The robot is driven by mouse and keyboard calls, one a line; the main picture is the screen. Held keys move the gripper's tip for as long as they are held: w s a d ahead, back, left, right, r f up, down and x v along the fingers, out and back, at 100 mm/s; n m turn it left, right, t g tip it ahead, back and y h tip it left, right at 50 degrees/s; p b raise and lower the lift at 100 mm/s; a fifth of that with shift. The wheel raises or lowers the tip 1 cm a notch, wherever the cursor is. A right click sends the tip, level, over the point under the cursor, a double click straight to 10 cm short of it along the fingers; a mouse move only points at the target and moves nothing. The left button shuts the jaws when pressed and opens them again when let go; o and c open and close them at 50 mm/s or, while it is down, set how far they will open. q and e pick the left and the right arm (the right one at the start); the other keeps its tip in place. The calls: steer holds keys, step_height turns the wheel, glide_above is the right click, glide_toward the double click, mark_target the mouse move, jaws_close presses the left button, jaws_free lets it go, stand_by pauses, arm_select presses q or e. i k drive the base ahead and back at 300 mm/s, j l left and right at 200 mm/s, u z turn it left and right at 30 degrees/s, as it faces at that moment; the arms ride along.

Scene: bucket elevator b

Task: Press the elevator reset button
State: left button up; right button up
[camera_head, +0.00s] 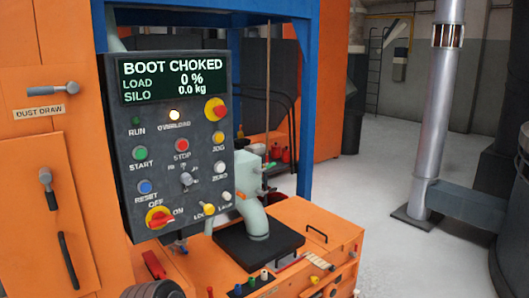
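The blue reset button (145,187) is on the lower left of the dark control panel (165,128), with the label RESET just under it. It looks unobstructed. The panel's display (173,78) reads BOOT CHOKED, LOAD 0 %, SILO 0.0 kg. The overload lamp (174,115) glows yellowish, and the run lamp (136,120) looks dark green. Neither of my grippers shows in the head view.
Nearby on the panel are the green start button (139,153), red stop button (182,145), red-and-yellow OFF/ON switch (159,217) and red-and-yellow knob (215,109). An orange cabinet (90,130) flanks the panel; open floor (370,195) lies right.

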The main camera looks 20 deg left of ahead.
mark_target(144, 187)
steer(key=u, duration=1.3)
